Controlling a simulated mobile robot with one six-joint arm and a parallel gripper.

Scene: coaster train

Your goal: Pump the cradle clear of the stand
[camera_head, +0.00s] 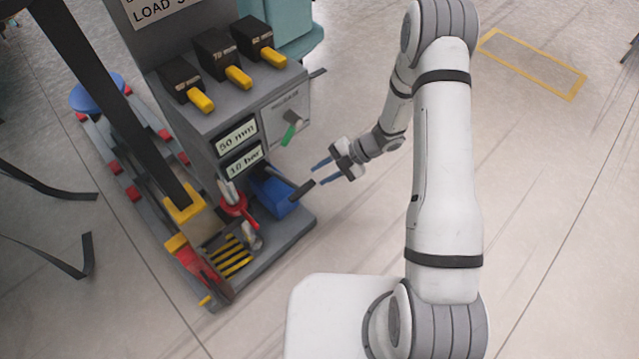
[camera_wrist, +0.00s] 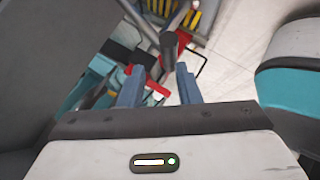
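The blue pump body (camera_head: 275,192) sits low on the grey console (camera_head: 228,165) in the head view, with a dark pump handle (camera_head: 301,191) sticking out to the right. My gripper (camera_head: 316,176) is open and empty, its blue fingertips just right of and above the handle's end. In the wrist view the fingers (camera_wrist: 160,72) are spread, with a dark rounded handle end (camera_wrist: 169,42) just beyond the tips; contact cannot be told. A display (camera_head: 238,136) reads about 50 mm, and a lower one (camera_head: 245,161) shows bar. I cannot clearly identify the cradle or stand.
A red handwheel (camera_head: 234,204) is left of the pump. A track with red blocks (camera_head: 132,193) runs along the left.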

